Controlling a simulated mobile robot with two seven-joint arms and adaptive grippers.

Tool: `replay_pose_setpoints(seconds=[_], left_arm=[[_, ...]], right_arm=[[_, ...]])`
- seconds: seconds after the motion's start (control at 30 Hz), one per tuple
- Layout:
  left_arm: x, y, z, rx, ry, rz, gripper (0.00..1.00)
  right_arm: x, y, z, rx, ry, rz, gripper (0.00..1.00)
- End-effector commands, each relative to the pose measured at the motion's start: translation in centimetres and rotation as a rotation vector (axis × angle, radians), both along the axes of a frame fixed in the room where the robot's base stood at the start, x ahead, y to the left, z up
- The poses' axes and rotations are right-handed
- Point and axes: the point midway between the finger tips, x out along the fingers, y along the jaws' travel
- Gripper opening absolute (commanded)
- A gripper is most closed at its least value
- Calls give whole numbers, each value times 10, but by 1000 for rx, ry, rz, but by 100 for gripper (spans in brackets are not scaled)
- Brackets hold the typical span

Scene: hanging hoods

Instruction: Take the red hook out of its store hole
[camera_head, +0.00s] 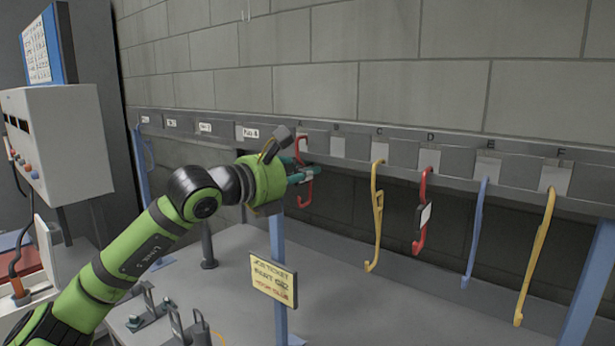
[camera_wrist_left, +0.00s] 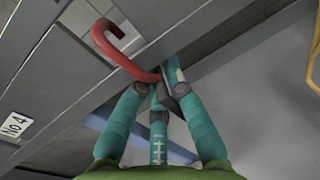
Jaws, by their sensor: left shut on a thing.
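A red hook (camera_head: 303,145) is in the fingers of my left gripper (camera_head: 306,174), at the left part of the rail. The gripper is shut on its shank; the curved top shows above the fingers and a short lower end below. In the left wrist view the teal fingers (camera_wrist_left: 160,85) close around the red hook (camera_wrist_left: 130,62), its bend lying close against the rail. I cannot tell whether its tip is in a hole. A second red hook (camera_head: 422,200) with a white and black tag hangs farther right. My right gripper is not in view.
The grey rail (camera_head: 458,160) runs along the block wall with lettered plates. Two yellow hooks (camera_head: 376,215) and a blue hook (camera_head: 476,230) hang from it to the right. A job ticket sign (camera_head: 273,281) stands below my gripper. A white control box (camera_head: 62,140) is at left.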

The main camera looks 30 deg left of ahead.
Motion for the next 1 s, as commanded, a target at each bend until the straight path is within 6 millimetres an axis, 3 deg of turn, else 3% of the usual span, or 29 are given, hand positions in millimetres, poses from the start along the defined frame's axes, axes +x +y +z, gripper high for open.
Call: replay_pose_setpoints(seconds=[0.03, 0.5, 0.83, 1.0], left_arm=[[-8, 3, 20, 1, -54, 4, 0], [-26, 3, 20, 1, -54, 0, 0], [-28, 2, 21, -1, -53, -1, 0], [-40, 4, 17, 1, -55, 0, 0]], right_arm=[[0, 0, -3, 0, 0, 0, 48], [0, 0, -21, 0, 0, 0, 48], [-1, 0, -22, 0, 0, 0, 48], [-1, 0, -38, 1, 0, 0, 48]])
